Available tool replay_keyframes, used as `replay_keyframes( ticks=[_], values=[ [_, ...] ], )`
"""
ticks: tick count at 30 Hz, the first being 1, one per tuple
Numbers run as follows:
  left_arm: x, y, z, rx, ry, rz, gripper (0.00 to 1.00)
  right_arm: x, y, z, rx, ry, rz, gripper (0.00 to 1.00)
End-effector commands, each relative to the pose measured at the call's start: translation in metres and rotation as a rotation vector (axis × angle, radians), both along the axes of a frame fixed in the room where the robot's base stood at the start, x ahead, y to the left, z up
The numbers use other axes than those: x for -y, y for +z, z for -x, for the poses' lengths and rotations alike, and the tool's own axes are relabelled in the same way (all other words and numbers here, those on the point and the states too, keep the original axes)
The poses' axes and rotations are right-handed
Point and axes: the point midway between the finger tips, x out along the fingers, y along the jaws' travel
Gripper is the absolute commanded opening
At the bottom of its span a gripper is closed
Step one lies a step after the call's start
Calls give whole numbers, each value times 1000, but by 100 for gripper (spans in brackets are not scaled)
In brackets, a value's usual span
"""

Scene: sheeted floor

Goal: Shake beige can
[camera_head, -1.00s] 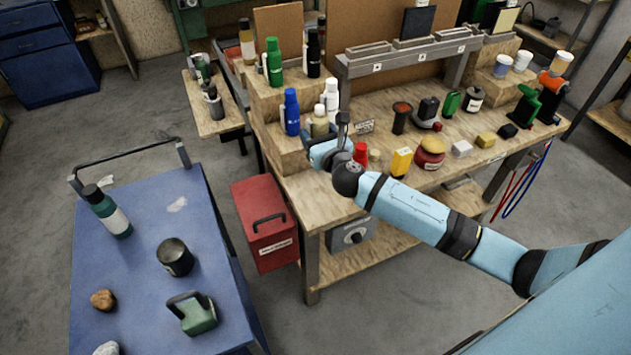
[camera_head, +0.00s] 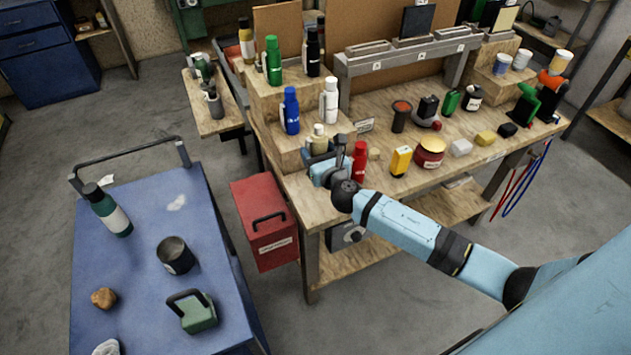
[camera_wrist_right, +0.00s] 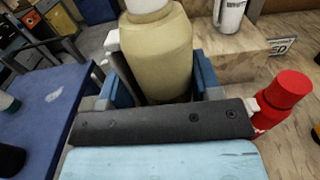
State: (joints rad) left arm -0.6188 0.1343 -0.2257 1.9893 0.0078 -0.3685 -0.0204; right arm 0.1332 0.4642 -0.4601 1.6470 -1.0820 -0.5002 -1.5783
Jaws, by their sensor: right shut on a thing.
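The beige can (camera_head: 318,139) has a pale cap and stands upright in my right gripper (camera_head: 320,158), near the left end of the workbench. In the right wrist view the beige can (camera_wrist_right: 155,50) fills the space between the blue fingers of my right gripper (camera_wrist_right: 165,92), which is shut on it. Its lower part is hidden by the gripper. From these views I cannot tell how far it is above the wood. My left gripper is not in view.
A red bottle (camera_head: 359,161) stands close to the right of my gripper. Blue (camera_head: 291,111) and white (camera_head: 329,100) bottles stand on wooden steps behind. A blue cart (camera_head: 140,270) stands at the left.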

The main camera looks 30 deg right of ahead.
Motion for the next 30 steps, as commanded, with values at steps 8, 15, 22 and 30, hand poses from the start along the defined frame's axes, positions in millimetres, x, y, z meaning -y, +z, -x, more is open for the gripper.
replay_keyframes(
  ticks=[8,15,22,30],
  values=[
    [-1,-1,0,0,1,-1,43,1,44,-1,1,-3,-2,50],
    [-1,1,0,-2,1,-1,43,4,71,-5,32,3,5,50],
    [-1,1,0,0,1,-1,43,2,8,-3,9,-5,0,50],
    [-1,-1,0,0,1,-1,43,2,61,-2,7,-3,-1,50]
  ],
)
